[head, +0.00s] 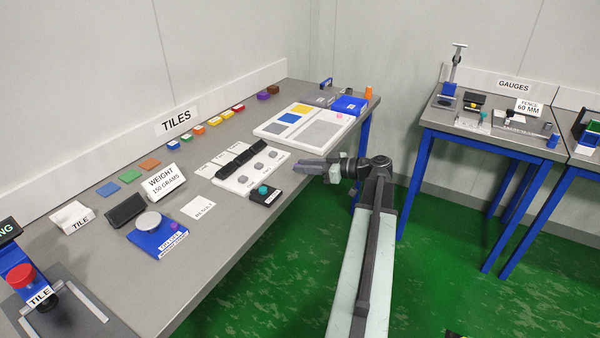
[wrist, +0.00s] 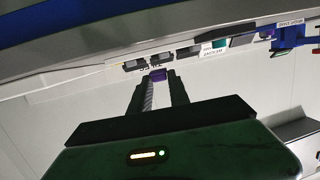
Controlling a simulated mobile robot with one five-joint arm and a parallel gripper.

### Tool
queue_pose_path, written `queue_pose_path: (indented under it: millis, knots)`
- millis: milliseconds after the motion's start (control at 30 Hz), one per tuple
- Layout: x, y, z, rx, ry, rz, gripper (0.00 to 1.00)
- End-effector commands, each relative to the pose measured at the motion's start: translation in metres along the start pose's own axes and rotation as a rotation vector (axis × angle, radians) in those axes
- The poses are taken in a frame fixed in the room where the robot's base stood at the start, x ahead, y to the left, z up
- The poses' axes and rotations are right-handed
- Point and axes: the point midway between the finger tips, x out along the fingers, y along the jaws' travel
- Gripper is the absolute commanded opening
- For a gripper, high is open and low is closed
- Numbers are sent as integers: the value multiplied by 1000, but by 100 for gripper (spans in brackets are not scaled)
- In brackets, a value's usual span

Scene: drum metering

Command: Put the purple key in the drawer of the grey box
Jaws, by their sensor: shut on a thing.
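My gripper (head: 299,168) is over the front edge of the long table, right of the white tray with grey knobs. A low grey box (head: 318,99) stands at the far end of the table, left of a blue box (head: 349,105). I cannot tell whether its drawer is open.
A white board (head: 268,130) with coloured squares lies between the knob tray (head: 229,184) and the far boxes. A dark block with a teal knob (head: 264,194) sits near the front edge. An orange cup (head: 368,92) stands at the far corner. Green floor lies right of the table.

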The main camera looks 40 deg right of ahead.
Motion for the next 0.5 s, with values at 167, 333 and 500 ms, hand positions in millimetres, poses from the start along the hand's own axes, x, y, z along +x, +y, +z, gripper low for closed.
queue_pose_path:
  millis: [167, 333, 500]
  knots:
    - [0, 13, 4, 1, 0, 3, 0]
    - [0, 13, 41, 3, 0, 14, 0]
    - [-1, 14, 37, 3, 0, 15, 0]
